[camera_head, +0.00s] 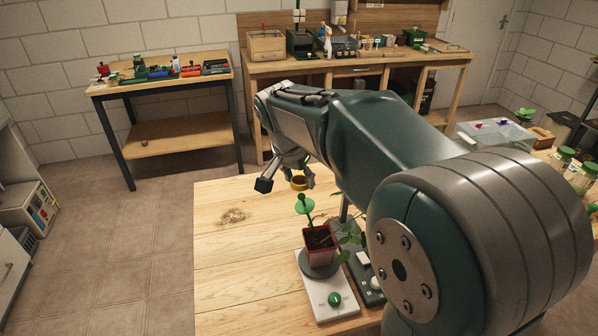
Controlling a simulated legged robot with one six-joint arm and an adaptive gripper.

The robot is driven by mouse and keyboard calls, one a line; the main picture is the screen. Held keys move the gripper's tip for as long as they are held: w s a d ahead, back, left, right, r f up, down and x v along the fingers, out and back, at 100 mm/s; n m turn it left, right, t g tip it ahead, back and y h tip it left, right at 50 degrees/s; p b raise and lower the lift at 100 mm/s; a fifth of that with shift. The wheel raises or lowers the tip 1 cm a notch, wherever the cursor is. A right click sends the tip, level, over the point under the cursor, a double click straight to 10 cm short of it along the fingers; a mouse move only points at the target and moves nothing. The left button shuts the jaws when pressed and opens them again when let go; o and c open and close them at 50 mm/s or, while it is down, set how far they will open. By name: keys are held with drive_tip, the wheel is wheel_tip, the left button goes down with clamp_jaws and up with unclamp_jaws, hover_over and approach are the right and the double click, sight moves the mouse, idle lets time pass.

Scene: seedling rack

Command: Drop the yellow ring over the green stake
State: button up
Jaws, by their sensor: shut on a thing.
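The yellow ring (299,184) is at my gripper (287,184), between the fingers and closer to the right one. My gripper is shut on it, pointing down above the far part of the wooden table. The exact contact is too small to see. The green stake (310,218) stands in a red-brown pot (319,245) of dark soil, with a round green piece near its top. The stake is nearer the camera than the ring, which appears just above its top in the picture. The ring and stake look apart; the height between them is hard to tell.
The pot stands on a dark round plate on a white device (317,292) with a green knob (334,299). A leafy plant (350,237) and a dark device (366,278) are right of it, partly behind my arm. The table (235,270) is clear on the left.

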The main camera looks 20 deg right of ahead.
sight(299, 196)
drive_tip(key=shift+f, duration=2.65)
drive_tip(key=o, duration=0.8)
drive_tip(key=v, duration=1.1)
drive_tip(key=shift+a+r, duration=0.15)
drive_tip(key=shift+r, duration=0.25)
